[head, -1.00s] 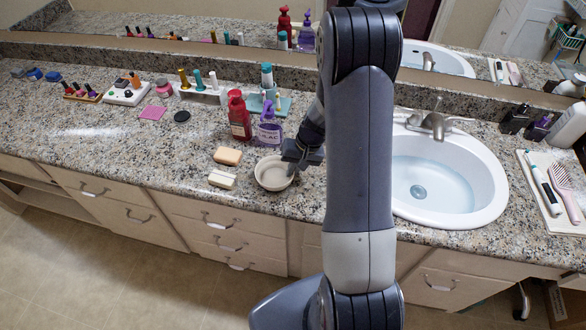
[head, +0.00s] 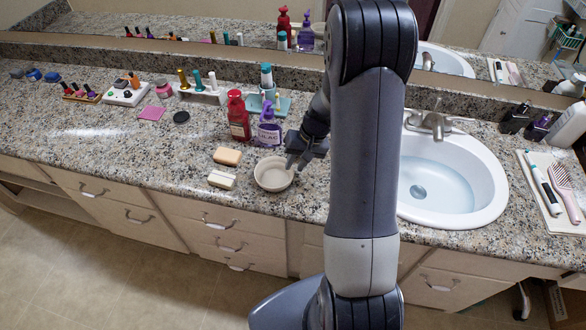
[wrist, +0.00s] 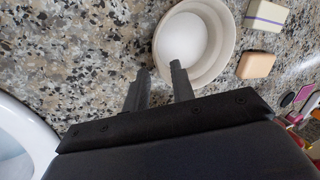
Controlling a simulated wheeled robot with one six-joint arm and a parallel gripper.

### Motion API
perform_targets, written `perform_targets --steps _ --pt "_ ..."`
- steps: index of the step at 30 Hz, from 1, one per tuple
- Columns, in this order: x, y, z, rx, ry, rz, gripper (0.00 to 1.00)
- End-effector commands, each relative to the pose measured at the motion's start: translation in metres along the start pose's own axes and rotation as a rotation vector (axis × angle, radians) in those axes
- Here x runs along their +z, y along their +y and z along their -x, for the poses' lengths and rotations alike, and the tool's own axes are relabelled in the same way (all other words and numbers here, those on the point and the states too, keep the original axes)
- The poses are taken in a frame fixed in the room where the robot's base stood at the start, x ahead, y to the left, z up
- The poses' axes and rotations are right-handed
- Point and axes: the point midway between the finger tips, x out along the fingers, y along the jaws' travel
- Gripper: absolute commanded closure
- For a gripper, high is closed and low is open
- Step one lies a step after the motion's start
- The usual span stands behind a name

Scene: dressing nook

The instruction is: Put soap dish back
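The soap dish (head: 268,176) is a round, off-white bowl, empty inside, on the granite counter left of the sink. In the wrist view the dish (wrist: 168,30) lies just beyond my fingers. My gripper (head: 293,163) is at the dish's right rim. In the wrist view its two fingers (wrist: 160,69) are apart. One fingertip overlaps the dish's inside and the other is outside, with the rim between them. I cannot tell whether either touches. A tan soap bar (head: 227,156) and a pale striped bar (head: 222,179) lie left of the dish, outside it.
A red pump bottle (head: 239,118) and a purple bottle (head: 267,128) stand close behind the dish. A teal tray (head: 283,104) is behind them. The sink (head: 450,185) is to the right. Nail polish racks (head: 125,95) stand at the left. The counter left of the soaps is mostly clear.

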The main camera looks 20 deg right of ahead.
Motion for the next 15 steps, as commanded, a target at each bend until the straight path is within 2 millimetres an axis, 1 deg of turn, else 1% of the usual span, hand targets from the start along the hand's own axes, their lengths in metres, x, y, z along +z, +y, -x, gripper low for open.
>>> perform_targets --steps 1,3,9,12,15 --pt "-0.002 0.001 0.013 0.0 0.007 -0.001 0.76" --pt "-0.002 0.0 0.028 0.001 0.008 0.0 0.76" --pt "-0.001 0.001 0.066 0.001 0.005 -0.001 0.76" --pt "-0.001 0.0 0.078 0.0 0.004 0.0 0.76" --pt "0.0 0.001 0.085 0.0 0.002 -0.001 0.76"
